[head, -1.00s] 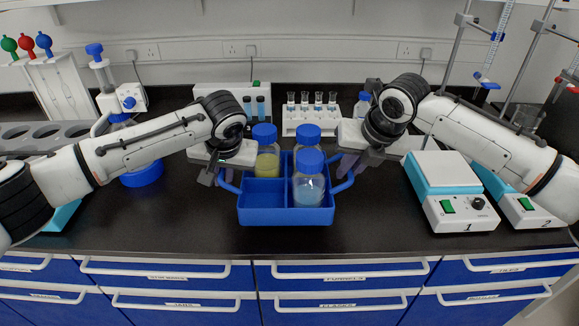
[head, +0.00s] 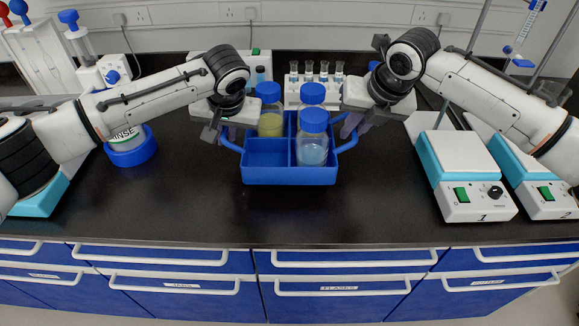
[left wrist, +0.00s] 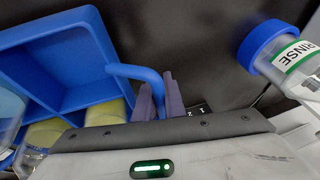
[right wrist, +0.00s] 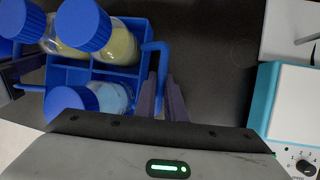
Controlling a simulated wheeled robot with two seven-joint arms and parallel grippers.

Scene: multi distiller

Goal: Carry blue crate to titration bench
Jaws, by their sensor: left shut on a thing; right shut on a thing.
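The blue crate (head: 290,175) is in the middle of the head view, upright, over the black bench top; I cannot tell whether it touches it. It holds a yellow-filled bottle (head: 270,124), a pale blue-filled bottle (head: 312,152) and another blue-capped bottle (head: 312,94) behind. Its front left compartment is empty. My left gripper (head: 222,138) is shut on the left handle, which shows in the left wrist view (left wrist: 135,71). My right gripper (head: 350,125) is shut on the right handle, seen in the right wrist view (right wrist: 156,47). The titration bench is not clearly identifiable.
Hotplate 1 (head: 465,160) and hotplate 2 (head: 540,185) stand right of the crate. A RINSE bottle (head: 127,140) stands at left. A vial rack (head: 315,80) is behind the crate. The bench top in front is clear above blue drawers (head: 345,300).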

